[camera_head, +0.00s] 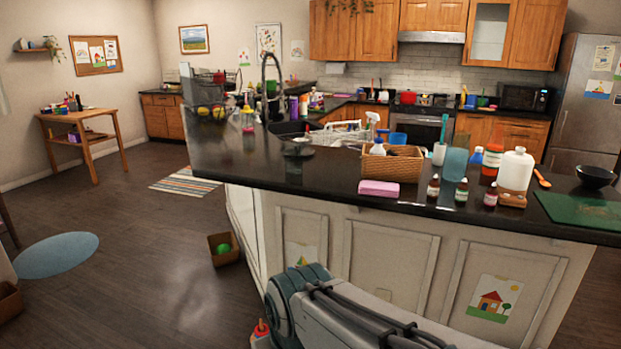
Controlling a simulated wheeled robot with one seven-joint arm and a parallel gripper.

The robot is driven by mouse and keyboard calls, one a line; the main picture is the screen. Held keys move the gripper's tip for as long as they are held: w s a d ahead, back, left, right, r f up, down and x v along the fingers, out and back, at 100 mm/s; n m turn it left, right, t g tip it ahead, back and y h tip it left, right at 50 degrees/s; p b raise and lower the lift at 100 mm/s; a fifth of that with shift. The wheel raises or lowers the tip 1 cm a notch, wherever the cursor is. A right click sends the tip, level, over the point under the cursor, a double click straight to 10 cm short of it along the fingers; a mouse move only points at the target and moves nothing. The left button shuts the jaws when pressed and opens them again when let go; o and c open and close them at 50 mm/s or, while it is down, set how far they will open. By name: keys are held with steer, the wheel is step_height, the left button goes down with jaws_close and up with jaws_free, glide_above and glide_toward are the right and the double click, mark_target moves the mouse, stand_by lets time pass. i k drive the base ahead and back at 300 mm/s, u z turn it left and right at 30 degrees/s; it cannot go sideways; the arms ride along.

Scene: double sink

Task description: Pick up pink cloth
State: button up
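The pink cloth (379,188) looks like a small folded block. It lies on the black counter (310,172) near its front edge, in front of a wicker basket (393,166). Part of my arm shows at the bottom of the view, below and in front of the counter. My gripper is not in view, so its state and its distance from the cloth do not show.
Small brown bottles (433,185) stand just right of the cloth, with a teal cup (454,164) and a large white bottle (515,170) beyond. A green board (580,208) lies at the right. The counter left of the cloth is clear.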

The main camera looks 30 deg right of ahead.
mark_target(367, 188)
steer(key=z, duration=0.2)
steer(key=i, duration=0.95)
steer(key=z, duration=1.3)
steer(key=i, duration=0.65)
steer(key=z, duration=0.65)
